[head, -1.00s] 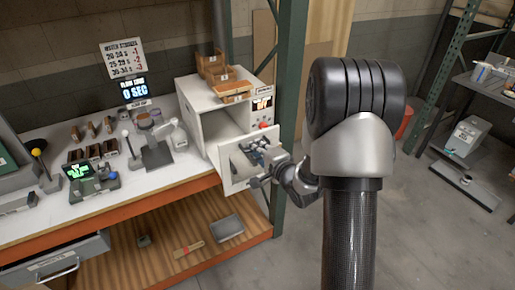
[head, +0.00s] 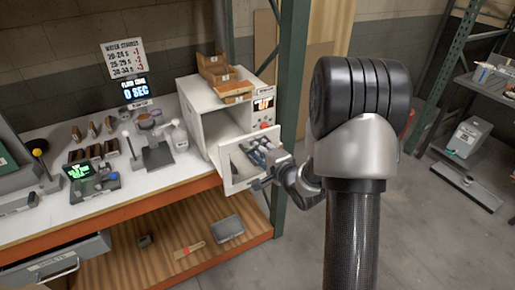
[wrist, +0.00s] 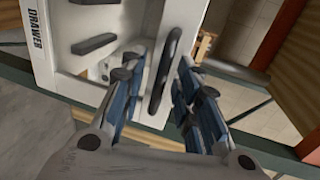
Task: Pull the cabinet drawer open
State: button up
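The white cabinet (head: 192,96) stands at the right end of the bench. A white framed front (head: 228,183) sticks out from its lower part, with dark space behind it; I cannot tell how far it is out. In the wrist view a white frame (wrist: 45,65) carries the word DRAWER and holds dark bars inside. A dark upright handle (wrist: 165,72) is on its right side. My gripper (wrist: 162,98) is open, one blue finger on each side of the handle, with visible gaps. In the head view my gripper (head: 258,156) is at the framed front, partly hidden.
A grey drawer (head: 40,268) with a bar handle hangs under the bench at left. A green rack post (head: 290,75) stands close to the right of the cabinet. A wooden lower shelf (head: 155,250) holds a grey tray (head: 227,228).

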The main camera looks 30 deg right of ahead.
jog(key=v, duration=0.7)
jog(key=shift+w, duration=0.1)
jog(key=s+a+r+n+g+h, duration=0.3)
jog(key=s+a+r+n+g, duration=0.25)
jog(key=n, duration=0.35)
jog(key=s+a+r+n+g+y, duration=0.1)
jog(key=s+a+n, duration=0.3)
jog(key=s, duration=0.6)
jog(key=s+a+r+n+g+y+b, duration=0.1)
jog(key=s+a+n+g, duration=0.3)
jog(key=s+a, duration=0.3)
jog(key=s, duration=0.4)
jog(key=shift+s+r+n, duration=0.25)
jog(key=shift+r+n, duration=0.05)
jog(key=shift+r, duration=0.05)
